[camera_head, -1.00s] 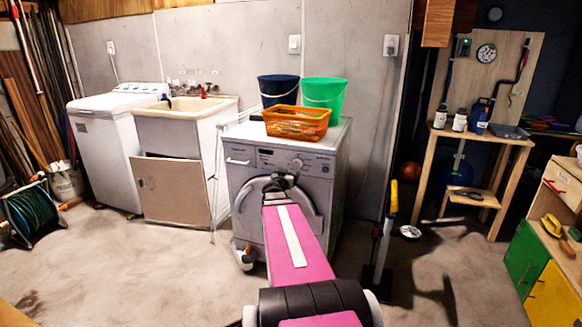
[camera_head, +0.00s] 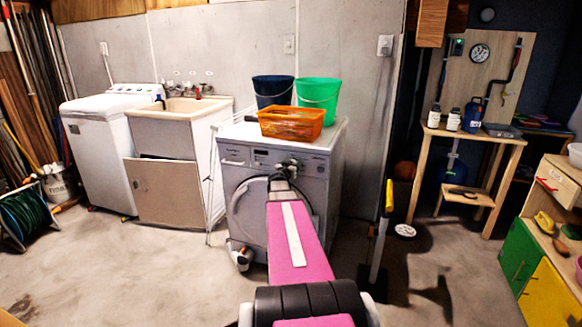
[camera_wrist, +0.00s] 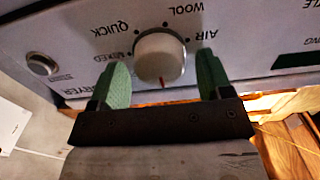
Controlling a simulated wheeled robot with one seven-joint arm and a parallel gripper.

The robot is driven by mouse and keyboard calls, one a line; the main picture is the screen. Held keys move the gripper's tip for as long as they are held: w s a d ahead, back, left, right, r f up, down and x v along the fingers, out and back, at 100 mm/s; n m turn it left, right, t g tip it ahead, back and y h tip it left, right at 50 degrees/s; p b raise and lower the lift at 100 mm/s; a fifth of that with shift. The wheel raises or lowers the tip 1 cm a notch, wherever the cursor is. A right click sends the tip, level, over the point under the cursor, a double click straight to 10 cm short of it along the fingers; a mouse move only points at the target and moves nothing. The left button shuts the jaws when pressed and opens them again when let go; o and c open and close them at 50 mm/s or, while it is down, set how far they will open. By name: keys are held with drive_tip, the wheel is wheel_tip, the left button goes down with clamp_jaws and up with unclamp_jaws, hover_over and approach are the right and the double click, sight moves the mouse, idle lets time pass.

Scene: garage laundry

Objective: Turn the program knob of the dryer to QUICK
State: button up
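The white dryer (camera_head: 325,180) stands ahead in the head view. Its round program knob (camera_wrist: 158,55) shows close up in the wrist view, where the panel lettering is upside down. The knob's red mark points to the bottom of the picture. The QUICK label (camera_wrist: 109,30) is at the knob's upper left, MIXED at lower left, WOOL and AIR at upper right. My gripper (camera_wrist: 163,62) is open, one green finger on each side of the knob, with visible gaps. Whether the fingers reach past its face is unclear. In the head view my gripper (camera_head: 284,168) hides the knob.
A silver button (camera_wrist: 41,64) and a dark display (camera_wrist: 295,60) flank the knob. An orange basket (camera_head: 291,123), dark blue bucket (camera_head: 272,91) and green bucket (camera_head: 318,95) stand on the dryer.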

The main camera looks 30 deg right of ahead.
drive_tip(key=c, duration=0.7)
drive_tip(key=shift+s+d+f+m, duration=0.1)
drive_tip(key=shift+f+m, duration=0.05)
drive_tip(key=shift+m, duration=4.8)
drive_tip(key=shift+a+f+m, duration=0.1)
drive_tip(key=shift+f+m, duration=0.1)
drive_tip(key=shift+m, duration=4.7)
drive_tip(key=shift+s+d+f+m, duration=0.1)
drive_tip(key=shift+f+m, duration=0.05)
drive_tip(key=shift+m, duration=4.8)
